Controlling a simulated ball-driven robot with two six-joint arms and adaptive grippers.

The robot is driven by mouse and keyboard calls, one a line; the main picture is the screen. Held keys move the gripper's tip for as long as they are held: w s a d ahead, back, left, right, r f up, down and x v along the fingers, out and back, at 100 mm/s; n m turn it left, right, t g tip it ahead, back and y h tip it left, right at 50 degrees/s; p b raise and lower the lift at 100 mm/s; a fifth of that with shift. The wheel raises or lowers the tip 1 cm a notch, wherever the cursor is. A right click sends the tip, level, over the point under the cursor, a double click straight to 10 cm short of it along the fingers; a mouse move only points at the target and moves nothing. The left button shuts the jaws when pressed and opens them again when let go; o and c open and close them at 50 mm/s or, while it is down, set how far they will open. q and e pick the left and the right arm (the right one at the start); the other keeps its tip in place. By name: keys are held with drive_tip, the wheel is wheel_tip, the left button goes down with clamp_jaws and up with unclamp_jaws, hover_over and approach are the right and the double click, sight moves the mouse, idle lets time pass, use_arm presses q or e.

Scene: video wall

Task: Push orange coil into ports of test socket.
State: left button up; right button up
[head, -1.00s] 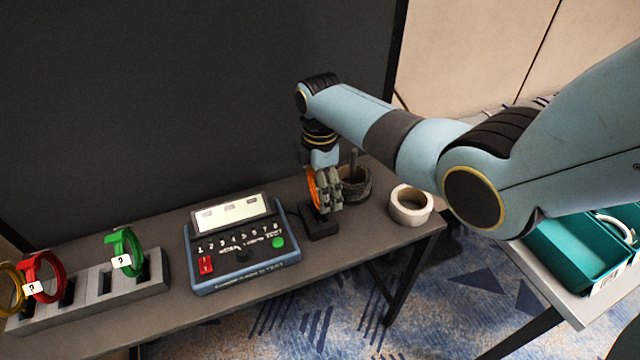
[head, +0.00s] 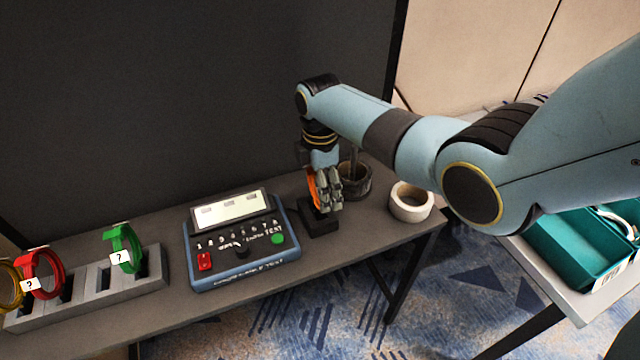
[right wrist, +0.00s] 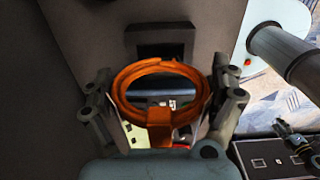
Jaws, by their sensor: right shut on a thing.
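The orange coil (head: 312,190) is between the fingers of my right gripper (head: 330,195), which is shut on it. In the right wrist view the coil (right wrist: 160,82) shows as a ring between the two fingers, with an orange block at its near side. The black test socket (head: 320,226) stands on the table directly below the gripper. The fingers hide the coil's lower end, so I cannot tell whether it is in the ports. My left gripper is not in view.
A tester (head: 238,240) with a screen and buttons stands left of the socket. A grey rack (head: 92,290) holds red, green and yellow coils at far left. A dark round holder (head: 357,183) and a tape roll (head: 411,203) are close on the right. A dark wall stands behind.

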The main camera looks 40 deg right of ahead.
drive_tip(key=shift+f, duration=0.2)
drive_tip(key=shift+f, duration=0.25)
idle(0.5)
drive_tip(key=o, duration=0.9)
drive_tip(key=shift+o, duration=0.2)
drive_tip(key=shift+r, duration=0.15)
wheel_tip(320, 180, up, 12)
drive_tip(key=shift+f, duration=0.1)
